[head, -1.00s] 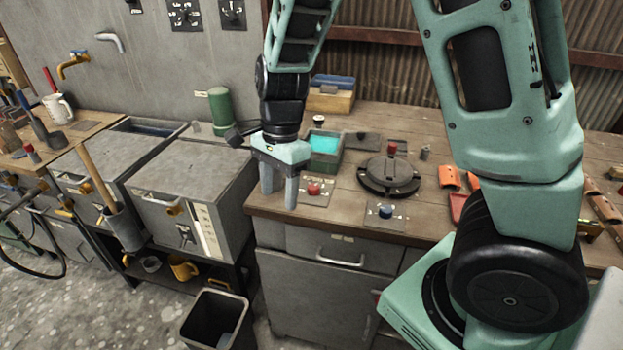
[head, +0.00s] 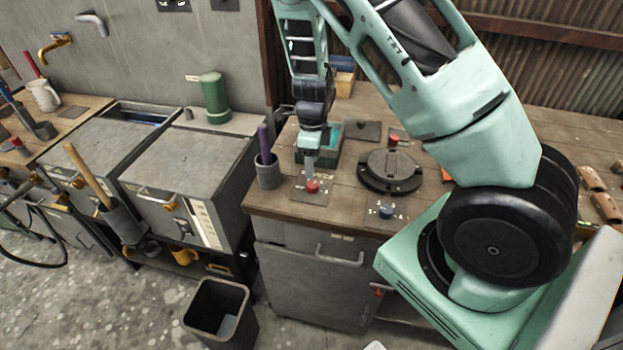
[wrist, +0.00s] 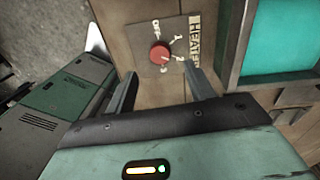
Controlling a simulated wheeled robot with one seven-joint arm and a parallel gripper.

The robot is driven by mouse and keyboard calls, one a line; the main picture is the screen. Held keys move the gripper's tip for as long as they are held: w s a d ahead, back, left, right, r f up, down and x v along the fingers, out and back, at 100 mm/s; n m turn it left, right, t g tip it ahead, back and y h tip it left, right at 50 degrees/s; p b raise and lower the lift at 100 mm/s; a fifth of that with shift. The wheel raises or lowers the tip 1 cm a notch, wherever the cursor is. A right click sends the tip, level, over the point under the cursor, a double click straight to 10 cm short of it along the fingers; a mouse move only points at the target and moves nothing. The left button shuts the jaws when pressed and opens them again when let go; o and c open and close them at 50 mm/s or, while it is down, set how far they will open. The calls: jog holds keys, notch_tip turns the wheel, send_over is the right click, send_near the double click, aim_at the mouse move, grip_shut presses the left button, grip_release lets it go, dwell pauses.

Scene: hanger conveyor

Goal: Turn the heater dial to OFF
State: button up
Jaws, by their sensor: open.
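The heater dial (wrist: 159,53) is a round red knob on a grey plate (wrist: 145,42) marked HEATER, with OFF and numbers printed around it in the wrist view. I cannot tell clearly which mark it points to. In the head view the red dial (head: 312,188) sits near the front left of the wooden bench top. My gripper (wrist: 160,71) is open, with its two fingers on either side of the dial in the wrist picture. In the head view my gripper (head: 309,168) points down just above and behind the dial. Contact with it cannot be told.
A grey cup (head: 268,172) with a purple-handled tool stands close left. A green box with a teal inside (wrist: 276,40) is close by. A bin (head: 218,309) stands on the floor.

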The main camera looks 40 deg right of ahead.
aim_at(312, 184)
notch_tip(312, 184, down, 7)
jog(key=shift+s+a+r, duration=0.1)
jog(key=shift+a, duration=0.05)
jog(key=c, duration=1)
